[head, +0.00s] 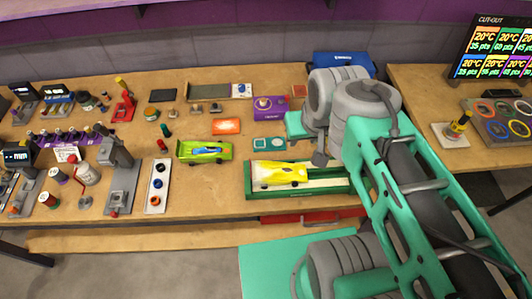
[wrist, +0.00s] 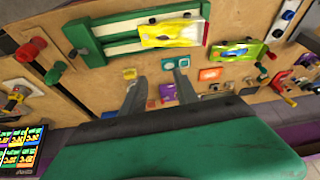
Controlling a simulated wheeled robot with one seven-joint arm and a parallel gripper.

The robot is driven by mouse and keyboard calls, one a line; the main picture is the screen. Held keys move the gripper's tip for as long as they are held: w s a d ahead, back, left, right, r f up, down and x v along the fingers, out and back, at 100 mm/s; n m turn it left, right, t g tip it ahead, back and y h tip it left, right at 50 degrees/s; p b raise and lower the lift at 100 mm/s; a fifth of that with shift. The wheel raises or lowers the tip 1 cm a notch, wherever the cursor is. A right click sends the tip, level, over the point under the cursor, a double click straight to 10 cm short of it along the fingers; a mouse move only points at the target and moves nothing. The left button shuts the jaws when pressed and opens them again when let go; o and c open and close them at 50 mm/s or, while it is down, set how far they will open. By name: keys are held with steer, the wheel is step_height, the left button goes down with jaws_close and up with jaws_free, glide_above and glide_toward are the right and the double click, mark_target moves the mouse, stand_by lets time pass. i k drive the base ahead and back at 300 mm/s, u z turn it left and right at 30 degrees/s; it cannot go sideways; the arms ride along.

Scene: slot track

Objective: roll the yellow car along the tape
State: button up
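The yellow car (head: 279,174) lies in a long green tray (head: 262,194) with pale strips, at the front edge of the workbench. In the wrist view the yellow car (wrist: 172,33) and the green tray (wrist: 88,45) are at the top. My gripper (wrist: 160,80) shows two dark fingers standing apart with nothing between them. It is above the bench, apart from the car. In the head view my arm covers the tray's right end and most of the gripper. I cannot make out for certain which strip is the tape.
A white strip with round parts (head: 157,186) and grey stands are further left. Small boxes, including a purple one (head: 270,107), lie behind. A screen (head: 495,48) stands at the right.

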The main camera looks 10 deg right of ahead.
mark_target(264, 174)
steer(key=u, duration=0.8)
steer(key=k, duration=0.5)
steer(key=u, duration=1.4)
steer(key=i, duration=1.25)
steer(key=z, duration=0.4)
